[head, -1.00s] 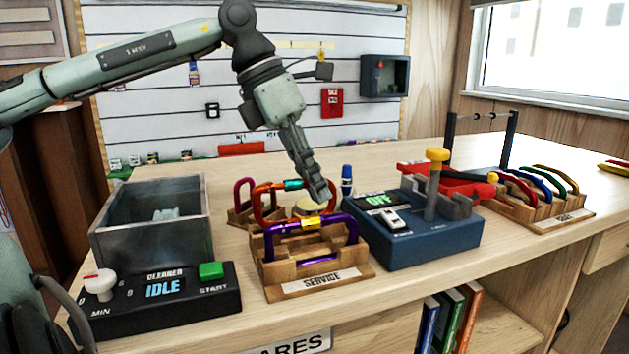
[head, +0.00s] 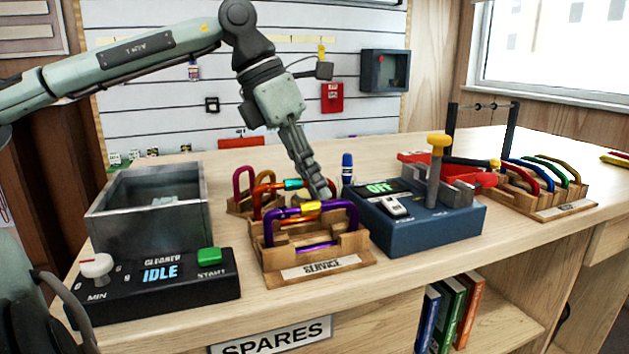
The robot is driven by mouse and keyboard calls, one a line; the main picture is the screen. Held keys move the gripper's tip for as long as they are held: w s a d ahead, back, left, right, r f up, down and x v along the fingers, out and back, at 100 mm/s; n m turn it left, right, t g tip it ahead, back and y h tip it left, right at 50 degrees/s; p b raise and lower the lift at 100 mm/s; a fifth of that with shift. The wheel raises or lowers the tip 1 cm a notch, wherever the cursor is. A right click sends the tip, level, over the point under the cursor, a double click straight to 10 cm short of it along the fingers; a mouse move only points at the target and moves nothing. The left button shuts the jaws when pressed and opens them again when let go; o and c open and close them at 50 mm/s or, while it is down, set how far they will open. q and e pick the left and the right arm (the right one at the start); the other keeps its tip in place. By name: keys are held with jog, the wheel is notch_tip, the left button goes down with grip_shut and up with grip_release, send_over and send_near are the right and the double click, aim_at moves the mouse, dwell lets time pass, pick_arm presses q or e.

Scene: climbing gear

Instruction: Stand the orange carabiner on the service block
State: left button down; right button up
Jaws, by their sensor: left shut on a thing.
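The orange carabiner (head: 259,198), with a teal sleeve, is upright behind the purple carabiner (head: 353,214). My left gripper (head: 319,194) comes down from above and is shut on the orange carabiner at its right side. The wooden service block (head: 350,261), labelled SERVICE, holds the purple carabiner upright at its front. The purple carabiner and the block hide the orange carabiner's lower part, so I cannot tell whether it touches the block. My right gripper is not in view.
A dark red carabiner (head: 238,181) stands in a wooden holder behind left. A grey bin (head: 150,233) and the cleaner panel (head: 190,297) are at left. A blue device (head: 430,229) reading OFF stands close at right, with a blue marker (head: 347,168) behind it. A rack (head: 548,207) of carabiners is further right.

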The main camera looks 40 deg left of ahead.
pick_arm(q)
jog(key=shift+f, duration=0.3)
jog(key=c, duration=1.6)
grip_release()
jog(key=v, duration=1.2)
jog(key=shift+s, duration=0.1)
